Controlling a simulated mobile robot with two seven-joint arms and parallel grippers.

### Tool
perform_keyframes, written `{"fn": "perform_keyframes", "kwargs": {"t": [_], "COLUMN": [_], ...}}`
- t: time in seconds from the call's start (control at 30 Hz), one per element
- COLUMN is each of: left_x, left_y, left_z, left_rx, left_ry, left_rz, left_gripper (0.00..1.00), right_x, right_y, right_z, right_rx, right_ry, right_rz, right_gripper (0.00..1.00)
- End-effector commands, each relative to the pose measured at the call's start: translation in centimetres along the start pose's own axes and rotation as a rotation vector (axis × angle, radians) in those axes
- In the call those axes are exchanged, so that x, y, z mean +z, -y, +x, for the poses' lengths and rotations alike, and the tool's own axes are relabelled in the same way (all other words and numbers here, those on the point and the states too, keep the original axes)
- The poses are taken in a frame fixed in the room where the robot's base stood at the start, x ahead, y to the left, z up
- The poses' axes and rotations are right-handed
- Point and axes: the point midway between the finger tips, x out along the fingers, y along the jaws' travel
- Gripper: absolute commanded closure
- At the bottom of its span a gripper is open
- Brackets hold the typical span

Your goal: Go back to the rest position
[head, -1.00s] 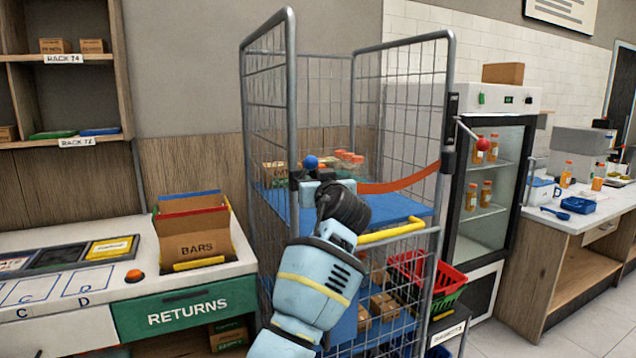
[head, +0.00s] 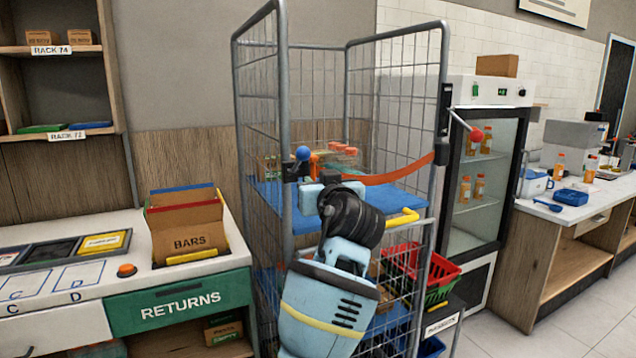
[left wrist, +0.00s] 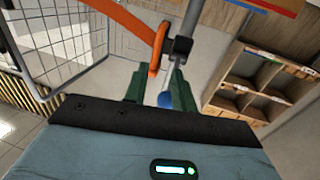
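My left gripper (head: 324,186) is in front of the left front post of the wire roll cage (head: 284,110). In the left wrist view its two green fingers (left wrist: 156,88) stand apart, with a visible gap between them. A blue ball knob (head: 303,153) is on the post, and in the wrist view it shows within the gap (left wrist: 165,100). An orange strap (head: 392,176) spans the cage front from the right post. Its end is beside the black latch (left wrist: 182,46) on the left post; whether it is fastened cannot be told. My right gripper is not in view.
A returns counter (head: 180,304) with a cardboard bars box (head: 190,243) stands on the left. A glass-door fridge (head: 480,190) and a side counter (head: 590,213) stand on the right. Red and green baskets (head: 430,268) sit close to the cage's right front.

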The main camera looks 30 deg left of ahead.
Motion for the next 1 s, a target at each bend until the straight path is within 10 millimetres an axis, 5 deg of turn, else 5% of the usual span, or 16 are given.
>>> {"fn": "perform_keyframes", "kwargs": {"t": [0.37, 0.47, 0.57, 0.73, 1.0], "left_x": [0.1, 1.4, 5.0, 14.5, 29.1], "left_y": [0.0, -0.1, -0.3, -0.3, 1.9], "left_z": [0.0, 0.1, 0.1, -1.0, -6.1], "left_rx": [0.001, 0.014, 0.051, 0.162, 0.352], "left_ry": [0.000, 0.011, 0.040, 0.118, 0.249], "left_rz": [0.001, 0.018, 0.059, 0.163, 0.292], "left_gripper": [0.74, 0.74, 0.74, 0.74, 0.74], "right_x": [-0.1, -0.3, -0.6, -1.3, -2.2], "right_y": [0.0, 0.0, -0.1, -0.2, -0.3], "right_z": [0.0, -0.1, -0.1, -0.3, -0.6], "right_rx": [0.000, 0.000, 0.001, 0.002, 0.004], "right_ry": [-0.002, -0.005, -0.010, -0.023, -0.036], "right_rz": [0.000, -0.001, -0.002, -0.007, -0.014], "right_gripper": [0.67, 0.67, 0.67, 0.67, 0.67]}}
